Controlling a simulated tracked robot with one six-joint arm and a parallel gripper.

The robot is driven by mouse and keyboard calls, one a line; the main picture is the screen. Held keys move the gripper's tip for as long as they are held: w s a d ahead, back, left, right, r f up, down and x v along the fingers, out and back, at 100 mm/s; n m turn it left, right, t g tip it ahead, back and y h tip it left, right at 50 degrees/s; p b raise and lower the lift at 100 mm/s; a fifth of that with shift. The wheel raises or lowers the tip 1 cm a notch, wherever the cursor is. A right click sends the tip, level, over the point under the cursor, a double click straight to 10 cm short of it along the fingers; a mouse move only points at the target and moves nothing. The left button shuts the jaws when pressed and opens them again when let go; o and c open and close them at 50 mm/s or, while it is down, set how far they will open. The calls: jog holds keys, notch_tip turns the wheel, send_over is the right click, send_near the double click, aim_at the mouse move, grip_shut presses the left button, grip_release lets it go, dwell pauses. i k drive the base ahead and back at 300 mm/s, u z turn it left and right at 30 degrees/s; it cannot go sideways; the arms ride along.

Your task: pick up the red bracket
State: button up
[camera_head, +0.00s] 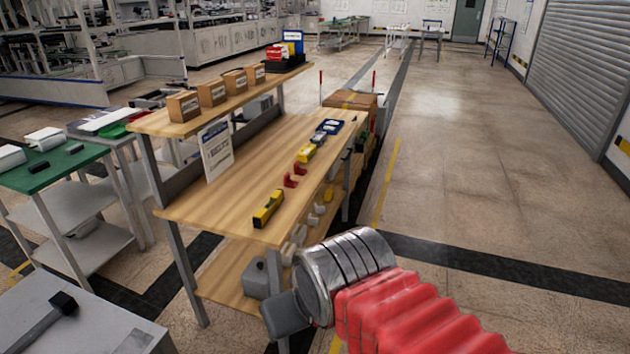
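Two small red L-shaped pieces that look like brackets lie on the wooden bench top near its right edge. The nearer red bracket (290,181) and the farther red bracket (300,168) sit close together, between yellow tools. My arm enters from the lower right, with red bellows and a ribbed metal cylinder. A grey block at its end, perhaps part of my gripper (285,315), is in front of the bench's near right corner, well apart from the brackets. No separate fingertips can be made out, and nothing held is seen.
The wooden bench (222,200) has an upper shelf with several cardboard boxes (212,93). A yellow level (268,208) lies nearer than the brackets; a yellow tool (306,153) and a blue case (329,127) lie beyond. A paper sign (216,150) stands at left. Floor at right is clear.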

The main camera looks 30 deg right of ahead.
aim_at(287, 182)
jog(key=z, duration=0.8)
jog(key=k, duration=0.55)
jog(key=u, duration=0.15)
jog(key=i, duration=1)
jog(key=u, duration=0.1)
